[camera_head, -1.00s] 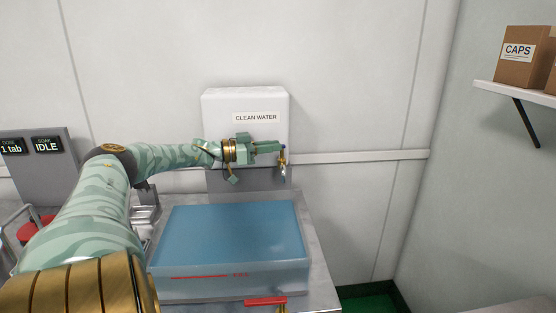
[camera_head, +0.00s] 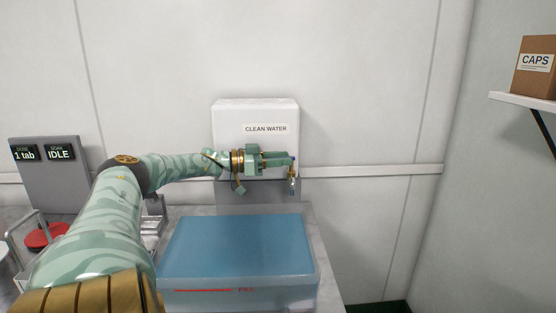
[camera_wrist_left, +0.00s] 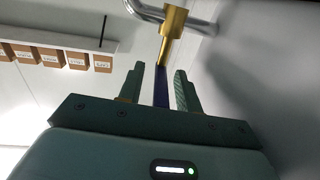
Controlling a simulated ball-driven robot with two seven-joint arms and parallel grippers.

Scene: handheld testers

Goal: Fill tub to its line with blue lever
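The translucent tub (camera_head: 300,292) stands on the metal counter below the tap and looks blue inside. A red fill line (camera_head: 203,290) runs along its front wall; I cannot tell the water level against it. The brass tap (camera_head: 292,184) sticks out under the white clean-water tank (camera_head: 255,112). My left gripper (camera_head: 291,160) is at the tap's top, and its fingers hide most of the lever. In the left wrist view the dark blue lever (camera_wrist_left: 161,88) stands between the two fingers of the open gripper (camera_wrist_left: 160,82), with a gap visible on each side. My right gripper is out of view.
A grey panel (camera_head: 45,170) with small displays reading "1 tab" and "IDLE" stands at the left, near a red round object (camera_head: 40,237). A shelf (camera_head: 525,101) with a CAPS box (camera_head: 535,68) is on the right wall. Floor right of the counter looks clear.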

